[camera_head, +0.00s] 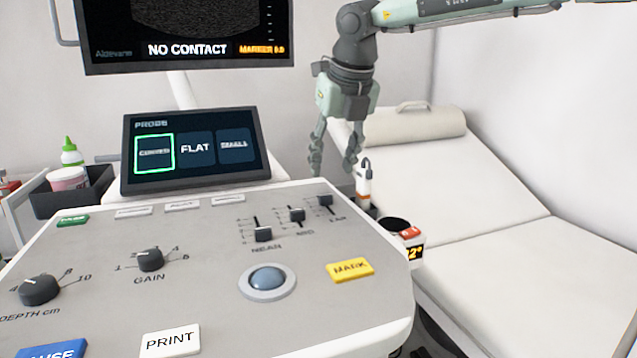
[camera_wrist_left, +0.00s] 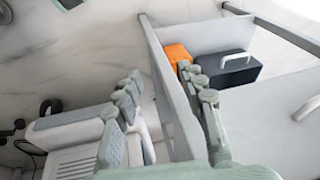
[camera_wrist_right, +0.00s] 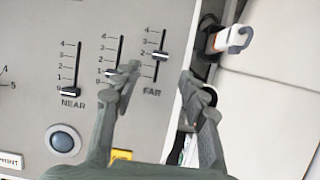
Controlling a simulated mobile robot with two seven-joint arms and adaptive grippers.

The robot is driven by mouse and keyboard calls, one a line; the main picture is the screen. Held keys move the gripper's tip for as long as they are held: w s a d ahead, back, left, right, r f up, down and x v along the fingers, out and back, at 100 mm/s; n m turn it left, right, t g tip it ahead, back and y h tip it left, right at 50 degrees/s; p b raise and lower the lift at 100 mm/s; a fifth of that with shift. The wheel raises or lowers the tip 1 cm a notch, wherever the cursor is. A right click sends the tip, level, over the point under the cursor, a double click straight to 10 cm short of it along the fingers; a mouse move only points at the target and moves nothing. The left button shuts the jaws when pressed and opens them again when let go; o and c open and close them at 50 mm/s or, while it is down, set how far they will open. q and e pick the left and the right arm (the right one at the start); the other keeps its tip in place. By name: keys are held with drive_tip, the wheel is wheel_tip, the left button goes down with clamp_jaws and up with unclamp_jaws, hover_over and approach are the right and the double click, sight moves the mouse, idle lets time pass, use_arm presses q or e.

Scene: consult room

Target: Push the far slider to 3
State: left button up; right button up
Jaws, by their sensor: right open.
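The far slider (camera_head: 325,199) is the rightmost of three sliders on the grey console. In the right wrist view the far slider's knob (camera_wrist_right: 160,55) sits at about the 2 mark of its slot. My right gripper (camera_head: 334,165) is open and empty, above the console's far right edge. In the right wrist view its fingers (camera_wrist_right: 158,77) are spread, one over the panel between the mid and far sliders, the other past the panel's edge. My left gripper (camera_wrist_left: 160,82) shows only in its wrist view, with fingers apart and empty.
The near slider (camera_head: 263,234) and mid slider (camera_head: 297,215) stand left of the far one. A white probe (camera_head: 364,185) stands in a holder at the console's right edge. A touch screen (camera_head: 195,148) rises behind the panel. A white couch (camera_head: 480,190) lies right.

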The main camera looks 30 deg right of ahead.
sight(327, 196)
drive_tip(key=x, duration=0.7)
drive_tip(key=shift+f, duration=0.2)
clamp_jaws()
